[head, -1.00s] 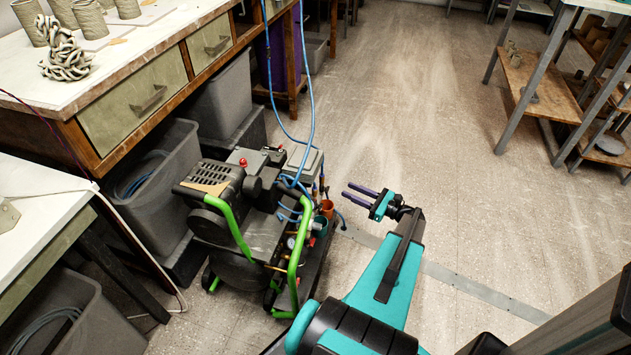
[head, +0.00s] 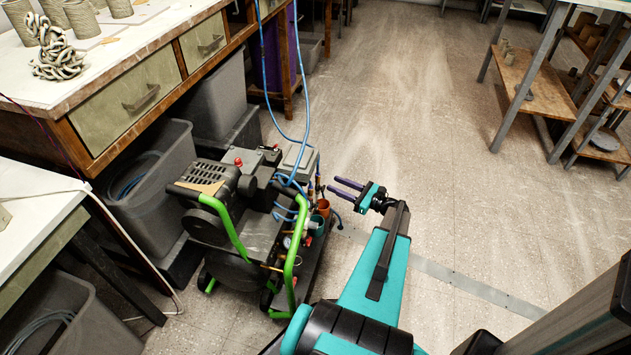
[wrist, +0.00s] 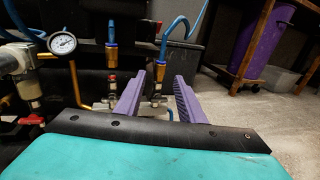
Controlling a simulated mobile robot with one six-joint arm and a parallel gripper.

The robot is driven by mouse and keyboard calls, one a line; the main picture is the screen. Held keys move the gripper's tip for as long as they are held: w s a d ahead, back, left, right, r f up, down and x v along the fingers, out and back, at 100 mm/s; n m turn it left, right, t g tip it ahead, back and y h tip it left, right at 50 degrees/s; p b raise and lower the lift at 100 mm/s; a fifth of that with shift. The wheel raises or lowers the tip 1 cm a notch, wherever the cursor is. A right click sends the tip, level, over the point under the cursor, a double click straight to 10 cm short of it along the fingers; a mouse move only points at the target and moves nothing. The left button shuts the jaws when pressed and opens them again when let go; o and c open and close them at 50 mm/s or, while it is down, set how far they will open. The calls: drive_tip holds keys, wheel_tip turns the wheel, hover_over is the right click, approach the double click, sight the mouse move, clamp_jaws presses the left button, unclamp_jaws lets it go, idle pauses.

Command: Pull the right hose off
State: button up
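In the wrist view, two blue hoses plug into brass fittings on the compressor. The right hose (wrist: 180,24) curves over into the right brass fitting (wrist: 164,46), with a valve below. The left hose (wrist: 113,24) enters the left fitting (wrist: 112,58). My gripper (wrist: 160,85) is open and empty, its two purple fingers pointing at the fittings. The right fitting shows between the fingers, beyond their tips; no contact is visible. In the head view, my gripper (head: 334,186) is just right of the compressor (head: 245,225); the fittings there are small and partly hidden.
A pressure gauge (wrist: 63,43) and a red-handled valve (wrist: 30,119) are at left in the wrist view. Orange and teal cups (head: 322,207) stand by the compressor. A workbench (head: 120,80) with grey bins is at left.

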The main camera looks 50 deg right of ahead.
sight(318, 180)
drive_tip(key=b+x, duration=0.1)
drive_tip(key=x, duration=0.8)
drive_tip(key=shift+b, duration=0.35)
clamp_jaws()
